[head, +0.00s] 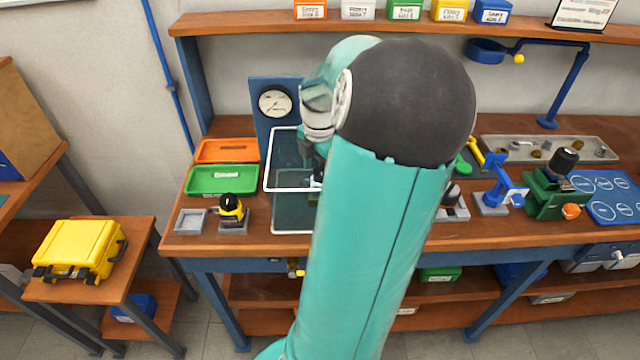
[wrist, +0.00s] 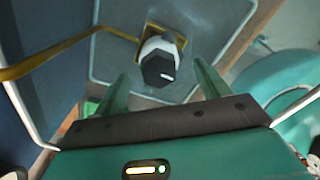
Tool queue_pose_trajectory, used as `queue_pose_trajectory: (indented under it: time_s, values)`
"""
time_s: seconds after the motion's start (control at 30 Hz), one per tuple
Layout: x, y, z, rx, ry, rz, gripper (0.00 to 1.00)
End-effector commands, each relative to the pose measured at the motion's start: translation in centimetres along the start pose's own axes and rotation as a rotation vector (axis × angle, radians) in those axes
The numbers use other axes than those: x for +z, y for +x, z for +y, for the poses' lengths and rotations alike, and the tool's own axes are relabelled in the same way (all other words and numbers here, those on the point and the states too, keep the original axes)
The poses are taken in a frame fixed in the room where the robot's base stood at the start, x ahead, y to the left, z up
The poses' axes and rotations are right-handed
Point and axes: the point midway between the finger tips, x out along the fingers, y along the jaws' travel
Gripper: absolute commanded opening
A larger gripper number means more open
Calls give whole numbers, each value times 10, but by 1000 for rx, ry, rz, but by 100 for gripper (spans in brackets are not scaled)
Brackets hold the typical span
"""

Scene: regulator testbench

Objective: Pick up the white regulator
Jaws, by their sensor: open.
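The white regulator (wrist: 157,50) with a dark faceted knob shows in the wrist view, on a small yellow-edged plate at the end of a yellow rod (wrist: 62,52). It appears to be inside the clear tank (head: 290,215), whose white rim shows in the head view. My gripper (wrist: 161,72) is open, its two green fingers spread to the left and right of the knob in the picture. I see no contact, and the distance down to the regulator is hard to judge. In the head view my arm hides the regulator and most of my gripper.
A blue panel with a gauge (head: 275,103) stands behind the tank. Orange (head: 226,150) and green (head: 222,180) trays and a yellow regulator (head: 231,206) lie to its left. A blue fixture (head: 497,190) and green fixture (head: 556,192) stand right of my arm.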

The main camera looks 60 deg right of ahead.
Motion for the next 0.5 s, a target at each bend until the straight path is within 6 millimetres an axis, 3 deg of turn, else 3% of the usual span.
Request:
queue_pose_trajectory:
  time_s: [0.2,0.43,0.5]
  values:
    - [0,28,0,0,-1,1,74]
    - [0,30,0,1,0,-1,74]
    - [0,30,0,1,0,-1,64]
